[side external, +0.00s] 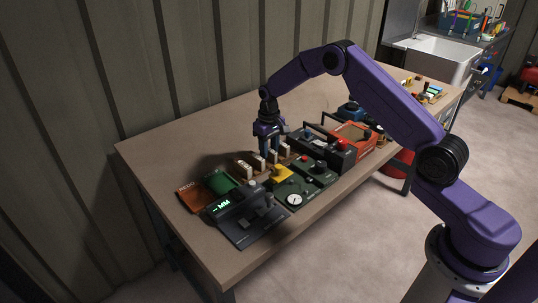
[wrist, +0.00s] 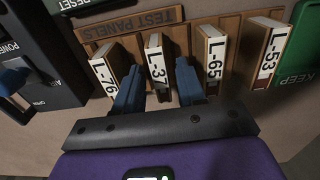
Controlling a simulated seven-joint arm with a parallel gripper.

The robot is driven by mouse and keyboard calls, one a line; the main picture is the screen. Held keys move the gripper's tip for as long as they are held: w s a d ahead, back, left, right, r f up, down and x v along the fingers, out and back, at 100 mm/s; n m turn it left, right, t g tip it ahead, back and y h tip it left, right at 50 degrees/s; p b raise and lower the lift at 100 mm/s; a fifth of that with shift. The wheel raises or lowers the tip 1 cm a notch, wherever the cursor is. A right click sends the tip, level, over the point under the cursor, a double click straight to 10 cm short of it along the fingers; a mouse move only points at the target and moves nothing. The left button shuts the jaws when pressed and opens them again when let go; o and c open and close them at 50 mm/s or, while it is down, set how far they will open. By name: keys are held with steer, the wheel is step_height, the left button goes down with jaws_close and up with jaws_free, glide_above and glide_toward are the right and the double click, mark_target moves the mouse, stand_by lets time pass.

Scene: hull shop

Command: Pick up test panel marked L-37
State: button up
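The panel marked L-37 (wrist: 157,63) stands upright in a wooden rack (wrist: 137,24) labelled TEST PANELS in the wrist view. My gripper (wrist: 158,82) is open, with one blue finger on each side of L-37 and gaps showing between fingers and panel. The panel marked L-65 (wrist: 211,53) stands just right of the right finger. A panel at the left (wrist: 104,74) has its number partly hidden by the left finger. The panel marked L-53 (wrist: 267,53) is at the far right. In the side view my gripper (side external: 268,150) points down over the rack.
A green tray marked KEEP (wrist: 300,50) lies right of the rack. A brown tray marked REDO (side external: 195,196) and a device with a display reading MM (side external: 238,208) stand near the table's left end. A green unit with a dial (side external: 305,185) and a red machine (side external: 352,140) crowd the front side.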

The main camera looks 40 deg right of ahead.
mark_target(269, 149)
jaws_close()
steer(key=shift+r, duration=3.5)
